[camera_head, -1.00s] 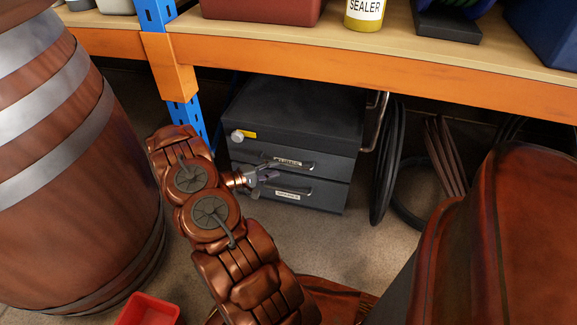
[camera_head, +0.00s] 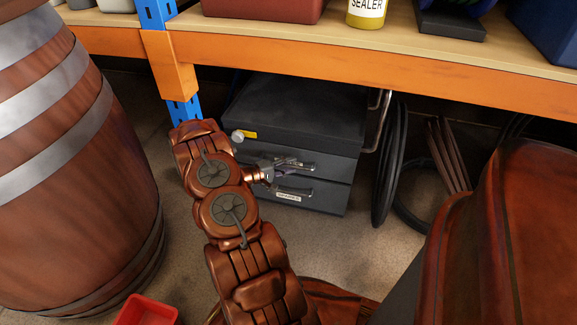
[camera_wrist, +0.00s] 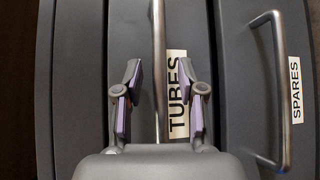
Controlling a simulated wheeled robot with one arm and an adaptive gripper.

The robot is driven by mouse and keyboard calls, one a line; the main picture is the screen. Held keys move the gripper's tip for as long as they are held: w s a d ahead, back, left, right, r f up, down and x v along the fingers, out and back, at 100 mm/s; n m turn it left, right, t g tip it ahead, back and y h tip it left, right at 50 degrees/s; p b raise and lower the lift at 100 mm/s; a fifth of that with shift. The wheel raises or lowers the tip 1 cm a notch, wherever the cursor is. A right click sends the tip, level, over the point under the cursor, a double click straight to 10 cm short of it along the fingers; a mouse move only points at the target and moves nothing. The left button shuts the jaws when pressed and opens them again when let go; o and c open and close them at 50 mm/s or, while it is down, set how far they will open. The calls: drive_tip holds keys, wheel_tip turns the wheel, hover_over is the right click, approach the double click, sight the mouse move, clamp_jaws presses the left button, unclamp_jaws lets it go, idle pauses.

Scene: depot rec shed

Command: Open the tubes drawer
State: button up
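The tubes drawer (camera_head: 335,168) is the upper labelled front of a dark grey cabinet under the shelf, and it looks closed. In the wrist view its front (camera_wrist: 190,25) carries a TUBES label (camera_wrist: 176,95) and a metal bar handle (camera_wrist: 159,60). My gripper (camera_wrist: 159,95) is open, one purple-padded finger on each side of the handle, with gaps visible. I cannot tell how deep the handle lies between the fingertips. In the head view my gripper (camera_head: 288,168) is at the cabinet front and partly covers the tubes label.
The spares drawer (camera_head: 330,197) with its own handle (camera_wrist: 283,90) is just below. A large banded barrel (camera_head: 75,180) stands at left, and a blue post (camera_head: 183,112) is left of the cabinet. The orange shelf beam (camera_head: 350,75) runs above. Black hoops (camera_head: 388,165) hang at right.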

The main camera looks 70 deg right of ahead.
clamp_jaws()
idle(0.7)
